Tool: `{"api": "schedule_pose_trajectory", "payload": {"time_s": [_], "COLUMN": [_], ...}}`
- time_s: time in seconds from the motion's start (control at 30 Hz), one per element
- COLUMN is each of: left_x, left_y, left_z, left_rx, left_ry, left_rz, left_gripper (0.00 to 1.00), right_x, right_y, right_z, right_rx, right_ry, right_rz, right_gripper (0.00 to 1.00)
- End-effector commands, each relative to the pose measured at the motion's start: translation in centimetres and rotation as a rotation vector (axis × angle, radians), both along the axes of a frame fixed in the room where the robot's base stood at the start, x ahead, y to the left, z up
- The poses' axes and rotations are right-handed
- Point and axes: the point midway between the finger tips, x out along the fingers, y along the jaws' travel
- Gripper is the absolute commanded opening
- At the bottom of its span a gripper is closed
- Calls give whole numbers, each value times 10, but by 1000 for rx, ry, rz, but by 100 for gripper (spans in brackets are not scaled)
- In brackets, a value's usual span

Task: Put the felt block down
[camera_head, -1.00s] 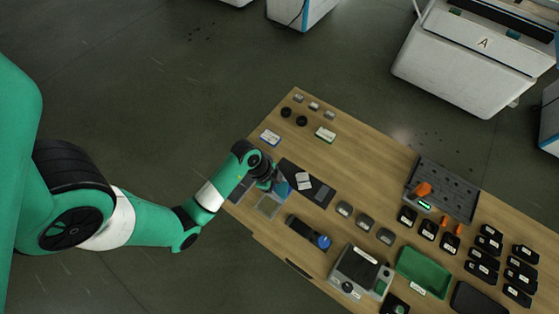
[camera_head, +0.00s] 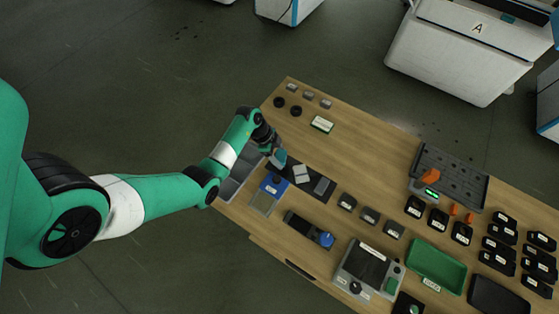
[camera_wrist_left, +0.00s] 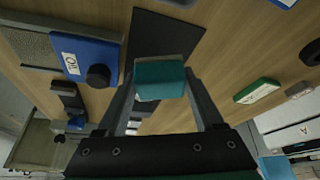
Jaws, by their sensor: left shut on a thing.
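The felt block is a teal block (camera_wrist_left: 160,78) held between the two fingers of my left gripper (camera_wrist_left: 160,92) in the left wrist view. In the head view the block (camera_head: 279,158) shows small at the tip of my left gripper (camera_head: 275,152), over the far left end of the dark mat (camera_head: 320,187). In the left wrist view the block covers part of the dark mat (camera_wrist_left: 165,32). I cannot tell how high it is above the mat. My right gripper is not in view.
A blue box marked OIL (camera_head: 273,187) with a dark knob stands beside the mat. White and grey pieces (camera_head: 302,174) lie on the mat. A green-edged box (camera_head: 321,124) stands farther back. Bare wood (camera_head: 350,150) lies right of the mat.

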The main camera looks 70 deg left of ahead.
Motion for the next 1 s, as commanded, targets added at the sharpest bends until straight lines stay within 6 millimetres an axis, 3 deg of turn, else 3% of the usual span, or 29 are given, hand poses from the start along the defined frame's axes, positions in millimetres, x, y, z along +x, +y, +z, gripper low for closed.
{"api": "schedule_pose_trajectory", "payload": {"time_s": [0.23,0.6,0.63,0.77,1.0], "left_x": [2,2,2,2,2], "left_y": [4,4,4,4,4], "left_z": [-37,-39,-38,-38,-38], "left_rx": [0,0,0,0,0], "left_ry": [0,1,0,0,0], "left_rz": [1,1,0,1,1], "left_gripper": [0,0,74,98,99], "right_x": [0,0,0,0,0], "right_y": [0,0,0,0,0], "right_z": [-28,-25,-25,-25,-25], "right_rx": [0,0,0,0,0], "right_ry": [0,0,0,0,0], "right_rz": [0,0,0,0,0], "right_gripper": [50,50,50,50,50]}}
